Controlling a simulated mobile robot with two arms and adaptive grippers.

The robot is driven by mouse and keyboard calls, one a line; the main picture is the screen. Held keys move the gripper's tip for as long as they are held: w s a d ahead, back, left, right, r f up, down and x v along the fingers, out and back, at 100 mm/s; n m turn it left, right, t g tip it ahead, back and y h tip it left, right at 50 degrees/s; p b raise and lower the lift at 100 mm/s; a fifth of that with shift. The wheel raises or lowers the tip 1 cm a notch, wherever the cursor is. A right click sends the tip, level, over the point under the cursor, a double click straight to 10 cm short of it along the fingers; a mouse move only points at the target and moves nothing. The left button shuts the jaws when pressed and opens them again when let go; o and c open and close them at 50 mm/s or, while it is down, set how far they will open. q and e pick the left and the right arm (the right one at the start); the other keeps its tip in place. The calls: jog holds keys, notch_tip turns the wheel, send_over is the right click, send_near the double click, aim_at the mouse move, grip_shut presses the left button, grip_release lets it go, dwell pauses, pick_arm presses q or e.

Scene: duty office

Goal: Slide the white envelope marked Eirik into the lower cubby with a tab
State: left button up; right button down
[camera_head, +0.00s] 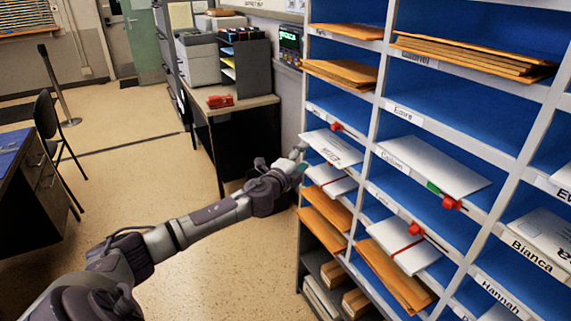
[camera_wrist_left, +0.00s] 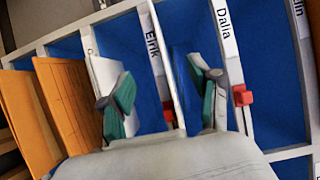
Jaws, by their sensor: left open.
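My left gripper (camera_head: 294,162) is open in front of the left cubby column. In the left wrist view its green-padded fingers (camera_wrist_left: 165,98) stand apart either side of the shelf lip labelled Eirik (camera_wrist_left: 153,50); nothing is clearly held. A white envelope (camera_head: 332,148) with dark writing, too small to read, sticks out of a cubby beside the gripper. A white envelope with a red line across it (camera_head: 332,182) lies one level lower. A red tab (camera_head: 336,127) sits on the lip labelled Dalia and also shows in the left wrist view (camera_wrist_left: 243,95). My right gripper is out of view.
Orange envelopes (camera_head: 325,208) fill lower cubbies. Another white envelope (camera_head: 435,167) juts out right of the gripper, near a red tab (camera_head: 450,202). A black-sided desk (camera_head: 240,130) stands behind my arm. The floor (camera_head: 150,140) at left is open.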

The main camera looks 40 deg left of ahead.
pick_arm(q)
jog(key=s, duration=0.1)
jog(key=s+a+b, duration=0.1)
jog(key=s, duration=0.1)
jog(key=s+a, duration=0.1)
jog(key=s, duration=0.1)
dwell(0.6)
dwell(0.4)
